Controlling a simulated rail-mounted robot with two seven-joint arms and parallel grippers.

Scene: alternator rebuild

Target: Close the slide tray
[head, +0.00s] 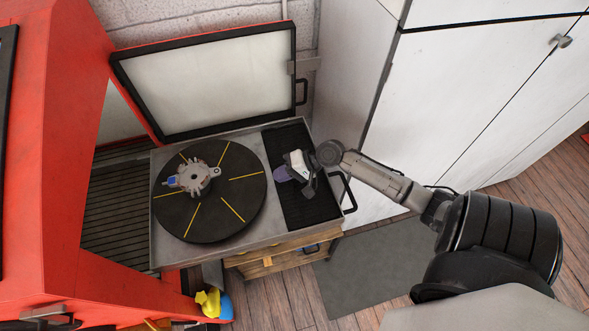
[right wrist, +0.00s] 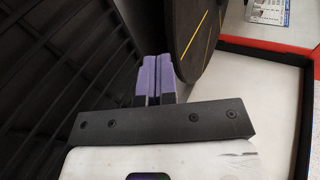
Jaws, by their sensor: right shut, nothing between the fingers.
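The grey slide tray (head: 262,236) stands out to the right of the red cabinet. It carries a black turntable disc (head: 225,207) with yellow lines and a metal alternator part (head: 197,177) on it. A black ribbed panel (head: 305,212) lies at the tray's right end, with a black handle (head: 347,192) on the outer edge. My right gripper (head: 283,175) is shut and empty over the ribbed panel, beside the disc. Its purple fingers meet in the right wrist view (right wrist: 155,80); contact with the tray cannot be told. My left gripper is not in view.
A black-framed door (head: 210,85) with a pale pane stands open behind the tray. The red cabinet (head: 65,150) has a dark slatted floor (head: 115,215) left of the tray. White cupboards (head: 470,90) stand at right. Wooden drawers (head: 285,245) sit below the tray.

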